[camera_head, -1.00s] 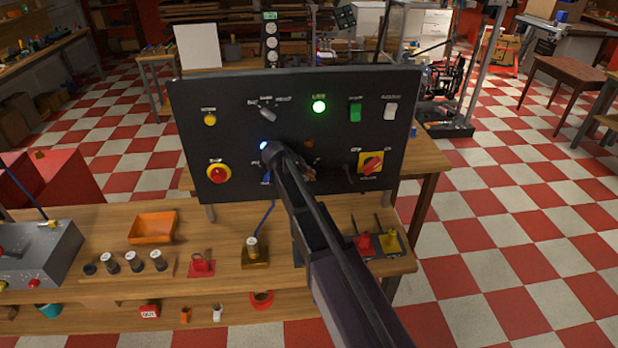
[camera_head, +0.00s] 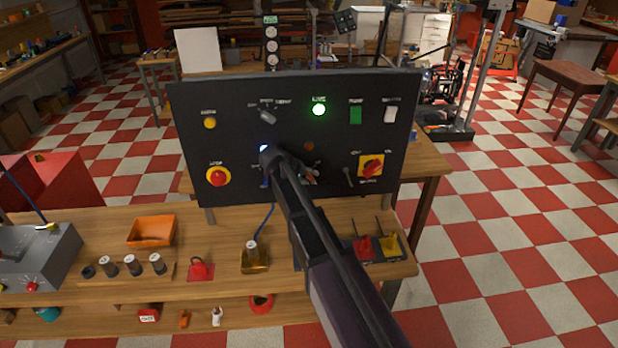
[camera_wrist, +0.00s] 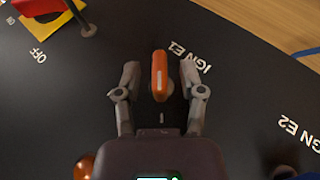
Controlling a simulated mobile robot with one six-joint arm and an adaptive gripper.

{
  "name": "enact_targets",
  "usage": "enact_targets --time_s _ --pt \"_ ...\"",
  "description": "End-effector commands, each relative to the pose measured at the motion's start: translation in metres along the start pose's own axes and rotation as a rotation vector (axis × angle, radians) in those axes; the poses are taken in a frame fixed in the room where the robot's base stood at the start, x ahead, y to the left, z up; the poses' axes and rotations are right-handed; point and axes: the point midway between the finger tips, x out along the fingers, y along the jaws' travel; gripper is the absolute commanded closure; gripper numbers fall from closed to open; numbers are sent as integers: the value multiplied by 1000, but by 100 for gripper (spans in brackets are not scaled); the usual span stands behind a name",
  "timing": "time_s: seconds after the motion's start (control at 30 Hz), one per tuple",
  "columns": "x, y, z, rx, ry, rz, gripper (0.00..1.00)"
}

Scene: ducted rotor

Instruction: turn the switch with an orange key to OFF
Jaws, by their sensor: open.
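The orange key (camera_wrist: 160,75) stands on the dark panel beside the printed label IGN E1, its grip lying nearly along the picture's vertical in the wrist view. My gripper (camera_wrist: 160,88) is open, with one finger on each side of the key and a visible gap on both sides. A small white mark shows on the panel just below the key. In the head view my arm reaches the lower middle of the black panel (camera_head: 232,120), and my wrist hides most of the key there.
A red and yellow rotary switch (camera_head: 371,166) with a black lever beside it is to the right. An amber lamp (camera_wrist: 84,165) is near my gripper. A red stop button (camera_head: 218,176) is on the panel's left. Wooden bench (camera_head: 110,222) holds loose parts below.

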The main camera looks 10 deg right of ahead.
Motion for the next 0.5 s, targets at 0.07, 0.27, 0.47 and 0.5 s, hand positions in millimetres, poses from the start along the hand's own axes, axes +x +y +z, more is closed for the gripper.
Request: enact_targets --time_s 0.07,0.27,0.47,0.5 --pt "0 0 0 0 1 0 49" --pt "0 1 -1 6 2 -14 49" --pt "-1 2 -1 29 1 -68 49" --pt "-1 2 -1 36 1 -84 49"
